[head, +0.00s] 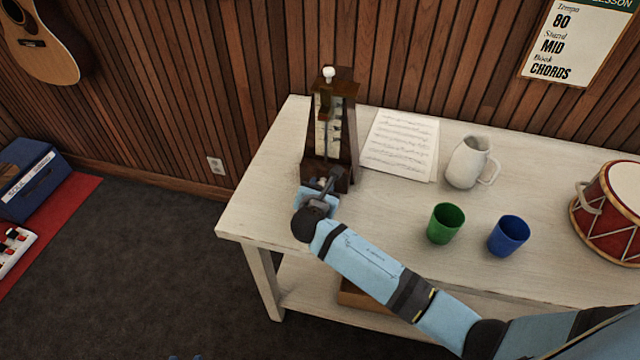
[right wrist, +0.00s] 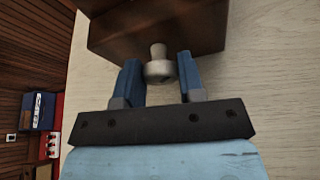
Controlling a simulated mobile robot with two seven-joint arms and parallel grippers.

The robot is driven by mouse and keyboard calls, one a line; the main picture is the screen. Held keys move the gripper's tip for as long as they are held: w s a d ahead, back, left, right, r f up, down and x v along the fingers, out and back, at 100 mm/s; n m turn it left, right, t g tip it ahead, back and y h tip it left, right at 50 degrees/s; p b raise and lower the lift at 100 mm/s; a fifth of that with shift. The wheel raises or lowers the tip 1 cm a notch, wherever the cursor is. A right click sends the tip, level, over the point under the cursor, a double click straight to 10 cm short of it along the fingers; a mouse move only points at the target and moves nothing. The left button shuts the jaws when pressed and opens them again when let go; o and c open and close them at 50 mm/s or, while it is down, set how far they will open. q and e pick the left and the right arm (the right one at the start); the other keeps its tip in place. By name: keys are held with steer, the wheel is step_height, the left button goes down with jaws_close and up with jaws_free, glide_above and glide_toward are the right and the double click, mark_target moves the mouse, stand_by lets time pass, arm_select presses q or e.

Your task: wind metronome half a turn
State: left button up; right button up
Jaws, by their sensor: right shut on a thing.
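The brown wooden metronome (head: 341,120) stands upright on the left part of the white table in the head view, with a white knob (head: 328,73) at its top. A silver winding knob (right wrist: 158,70) sticks out of its dark base block (right wrist: 150,30) in the right wrist view. My right gripper (head: 322,186) is at the near side of the metronome's base. Its two blue fingers (right wrist: 158,60) stand on either side of the silver knob, shut on it. In the head view my gripper largely hides this knob.
On the table (head: 265,215) are sheet music (head: 400,143), a white pitcher (head: 466,165), a green cup (head: 445,223), a blue cup (head: 508,235) and a red drum (head: 612,212). A wall sign (head: 565,40) reads 80, MID, CHORDS. The table's left end is clear.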

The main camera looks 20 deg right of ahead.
steer(key=shift+d+m+t+y, duration=0.1)
steer(key=shift+m+t+y, duration=0.65)
steer(key=shift+m, duration=0.65)
steer(key=o, duration=0.9)
steer(key=shift+s, duration=0.15)
steer(key=v, duration=1.3)
steer(key=shift+s, duration=0.35)
